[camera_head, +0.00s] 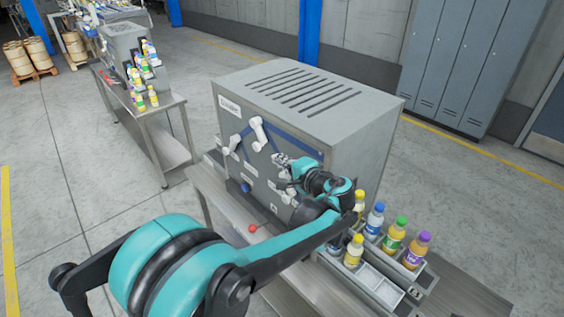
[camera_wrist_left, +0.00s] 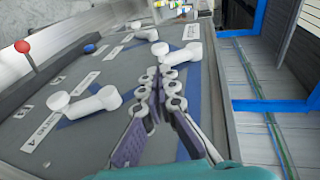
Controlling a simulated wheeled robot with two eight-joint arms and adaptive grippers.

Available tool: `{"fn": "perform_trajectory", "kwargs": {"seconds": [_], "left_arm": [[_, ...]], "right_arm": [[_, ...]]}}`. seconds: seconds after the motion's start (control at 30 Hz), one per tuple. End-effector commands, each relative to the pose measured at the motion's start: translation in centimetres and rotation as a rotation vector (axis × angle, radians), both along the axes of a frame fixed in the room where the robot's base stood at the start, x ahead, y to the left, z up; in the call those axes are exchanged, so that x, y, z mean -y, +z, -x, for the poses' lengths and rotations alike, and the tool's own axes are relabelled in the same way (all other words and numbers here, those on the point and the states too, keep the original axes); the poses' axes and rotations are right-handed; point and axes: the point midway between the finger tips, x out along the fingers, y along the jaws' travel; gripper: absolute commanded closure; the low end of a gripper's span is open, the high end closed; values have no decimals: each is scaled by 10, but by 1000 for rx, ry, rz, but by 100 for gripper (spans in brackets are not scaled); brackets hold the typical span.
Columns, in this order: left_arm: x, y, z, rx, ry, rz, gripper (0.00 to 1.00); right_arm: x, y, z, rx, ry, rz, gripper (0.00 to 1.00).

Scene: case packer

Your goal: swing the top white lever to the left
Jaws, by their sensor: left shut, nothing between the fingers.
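The top white lever (camera_head: 258,133) is on the front panel of the grey case packer (camera_head: 310,110), below its upper edge. In the left wrist view this lever (camera_wrist_left: 176,52) lies just beyond my fingertips. My left gripper (camera_head: 279,160) is at the panel, to the right of and below the lever in the head view. Its fingers (camera_wrist_left: 163,78) are shut with nothing between them. The tips look close to the lever; I cannot tell whether they touch it. My right gripper is in neither view.
Another white lever (camera_head: 234,143) is to the left, and a third (camera_wrist_left: 92,103) is lower on the panel. A red knob (camera_head: 253,228) and a blue knob (camera_head: 245,187) stick out below. Several bottles (camera_head: 393,236) stand in trays to the right.

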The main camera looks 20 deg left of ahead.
Motion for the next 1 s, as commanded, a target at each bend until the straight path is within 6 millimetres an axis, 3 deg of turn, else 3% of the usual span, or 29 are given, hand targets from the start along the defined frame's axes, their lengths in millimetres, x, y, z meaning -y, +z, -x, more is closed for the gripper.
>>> {"fn": "perform_trajectory", "kwargs": {"seconds": [0.2, 0.43, 1.0], "left_arm": [[-42, -13, -24, 0, 4, 0, 100], [-70, -22, -42, -1, 2, 1, 100], [-80, -25, -48, 0, 0, 0, 100]], "right_arm": [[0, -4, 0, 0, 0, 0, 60], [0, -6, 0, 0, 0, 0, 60], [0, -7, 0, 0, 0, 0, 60]]}}
